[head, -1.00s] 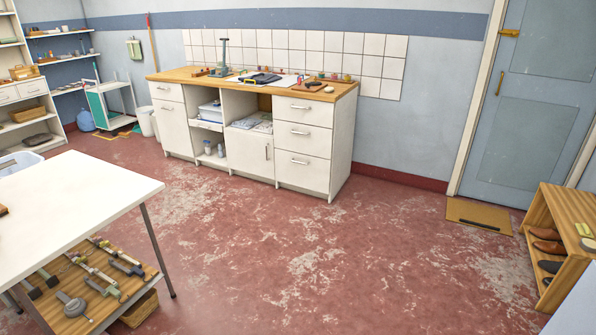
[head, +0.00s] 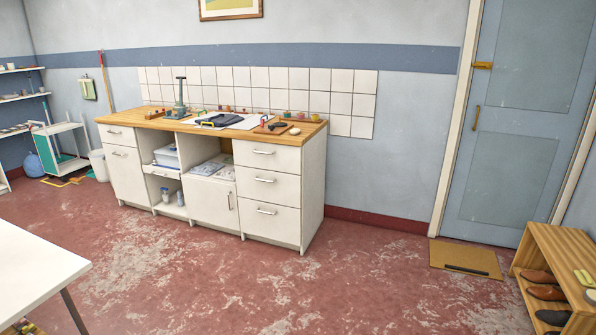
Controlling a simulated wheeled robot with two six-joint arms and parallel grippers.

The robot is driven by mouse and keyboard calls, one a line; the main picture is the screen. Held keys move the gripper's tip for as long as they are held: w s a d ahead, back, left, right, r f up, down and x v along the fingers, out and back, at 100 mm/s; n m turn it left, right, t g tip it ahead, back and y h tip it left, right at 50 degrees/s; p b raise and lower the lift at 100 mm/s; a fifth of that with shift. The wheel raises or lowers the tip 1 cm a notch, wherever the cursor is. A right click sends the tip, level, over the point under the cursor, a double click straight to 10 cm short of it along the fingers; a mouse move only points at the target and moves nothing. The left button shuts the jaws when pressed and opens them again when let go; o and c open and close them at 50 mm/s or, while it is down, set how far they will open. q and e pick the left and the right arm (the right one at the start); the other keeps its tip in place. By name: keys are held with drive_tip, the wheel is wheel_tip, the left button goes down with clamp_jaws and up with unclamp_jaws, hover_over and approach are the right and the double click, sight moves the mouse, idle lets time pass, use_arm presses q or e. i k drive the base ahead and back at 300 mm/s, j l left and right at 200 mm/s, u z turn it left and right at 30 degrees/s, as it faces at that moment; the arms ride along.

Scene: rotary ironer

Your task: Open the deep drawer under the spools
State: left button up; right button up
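A white cabinet with a wooden worktop (head: 160,122) stands against the tiled wall. Its right end has three stacked drawers with bar handles: a top drawer (head: 254,159), a middle drawer (head: 254,188) and a bottom drawer (head: 255,222), all shut. The left end has a shallow top drawer (head: 112,133) over a tall front (head: 118,170) with a handle, also shut. Small coloured items (head: 290,114) stand along the worktop's back edge, too small to tell whether they are spools. Neither of my grippers is in view.
A white table (head: 35,265) fills the lower left. A wooden shoe rack (head: 560,255) and a mat (head: 465,259) lie at the right by the blue door (head: 520,130). The red floor (head: 230,280) before the cabinet is clear.

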sight(279, 222)
drive_tip(key=i+z, duration=0.15)
drive_tip(key=i, duration=1.55)
drive_tip(key=i+l+u, duration=0.1)
drive_tip(key=i, duration=1.6)
